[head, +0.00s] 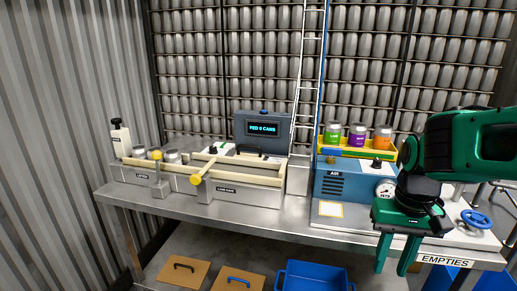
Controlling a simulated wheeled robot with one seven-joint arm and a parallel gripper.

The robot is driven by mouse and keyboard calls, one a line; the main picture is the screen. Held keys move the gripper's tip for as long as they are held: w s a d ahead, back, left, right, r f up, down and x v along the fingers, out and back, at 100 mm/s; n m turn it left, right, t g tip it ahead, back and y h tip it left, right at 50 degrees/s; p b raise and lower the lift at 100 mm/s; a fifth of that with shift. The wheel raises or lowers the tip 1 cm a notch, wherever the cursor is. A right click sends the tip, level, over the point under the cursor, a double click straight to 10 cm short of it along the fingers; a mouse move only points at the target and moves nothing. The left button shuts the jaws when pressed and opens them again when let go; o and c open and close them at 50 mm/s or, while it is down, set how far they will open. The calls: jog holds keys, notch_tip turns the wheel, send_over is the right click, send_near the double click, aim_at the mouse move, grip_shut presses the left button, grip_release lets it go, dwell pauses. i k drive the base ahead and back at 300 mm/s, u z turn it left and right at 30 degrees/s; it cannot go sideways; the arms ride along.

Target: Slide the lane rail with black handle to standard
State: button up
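A long grey lane unit (230,191) with cream rails stands on the left of the steel bench. A black bar handle (250,149) shows at the back of its right part, by a cream rail (245,160). I cannot read any standard mark on it. A cream bar with a yellow knob (196,179) crosses the unit's front. My green gripper (394,262) hangs at the right, in front of the bench edge, well apart from the unit. Its two fingers point down, spread with nothing between them.
A blue machine (340,185) with several colored cans on a yellow tray stands mid-bench. A display box (262,128) reads "FED 0 CANS". A white post with a black knob (117,123) stands at the left end. A blue bin (315,275) sits below the bench.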

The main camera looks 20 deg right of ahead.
aim_at(238, 153)
jog(key=u, duration=0.05)
jog(key=k, duration=1.1)
jog(key=u, duration=0.3)
jog(key=i, duration=1.7)
jog(key=z, duration=0.3)
